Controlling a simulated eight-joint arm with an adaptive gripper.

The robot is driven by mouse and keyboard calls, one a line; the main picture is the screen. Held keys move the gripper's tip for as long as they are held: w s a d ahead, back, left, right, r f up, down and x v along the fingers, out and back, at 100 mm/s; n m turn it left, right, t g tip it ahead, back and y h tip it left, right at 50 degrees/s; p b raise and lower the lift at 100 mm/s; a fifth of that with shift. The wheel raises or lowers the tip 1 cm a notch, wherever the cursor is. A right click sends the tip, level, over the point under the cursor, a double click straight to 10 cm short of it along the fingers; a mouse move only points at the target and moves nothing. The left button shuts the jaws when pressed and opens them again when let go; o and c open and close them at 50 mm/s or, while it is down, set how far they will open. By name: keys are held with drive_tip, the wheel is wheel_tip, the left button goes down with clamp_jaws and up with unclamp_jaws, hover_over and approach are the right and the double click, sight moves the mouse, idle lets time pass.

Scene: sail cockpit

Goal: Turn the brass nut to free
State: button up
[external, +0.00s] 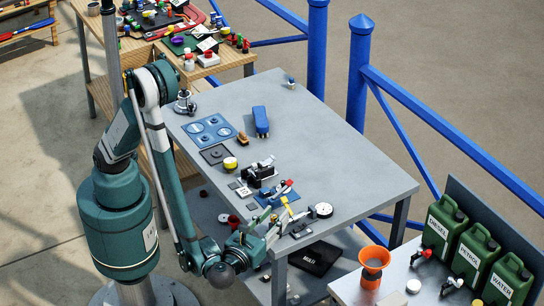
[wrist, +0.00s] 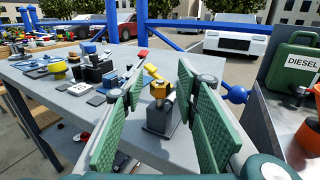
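The brass nut (wrist: 159,88) sits on top of a dark grey upright block (wrist: 161,118) near the table's front corner in the wrist view. A yellow handle (wrist: 152,71) shows just behind it. My gripper (wrist: 161,80) is open, with one green ridged finger pad on each side of the nut in that view. I see clear gaps between the pads and the nut, and nothing is held. In the external view my gripper (external: 268,222) is at the table's near edge. The nut cannot be made out clearly there.
A black device (external: 260,172), a yellow cup (external: 230,163) and a round white dial (external: 324,210) stand on the grey table (external: 340,160). Jerrycans (external: 445,225) and an orange funnel (external: 374,262) are on the right bench. The table's right part is largely clear.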

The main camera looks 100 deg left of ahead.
drive_tip(key=c, duration=0.9)
drive_tip(key=shift+f+n+g+b, duration=0.15)
drive_tip(key=shift+n+g+b, duration=0.35)
drive_tip(key=shift+g+b, duration=0.3)
drive_tip(key=shift+g, duration=0.3)
drive_tip(key=o, duration=0.9)
drive_tip(key=shift+w+a, duration=0.1)
drive_tip(key=shift+r, duration=0.35)
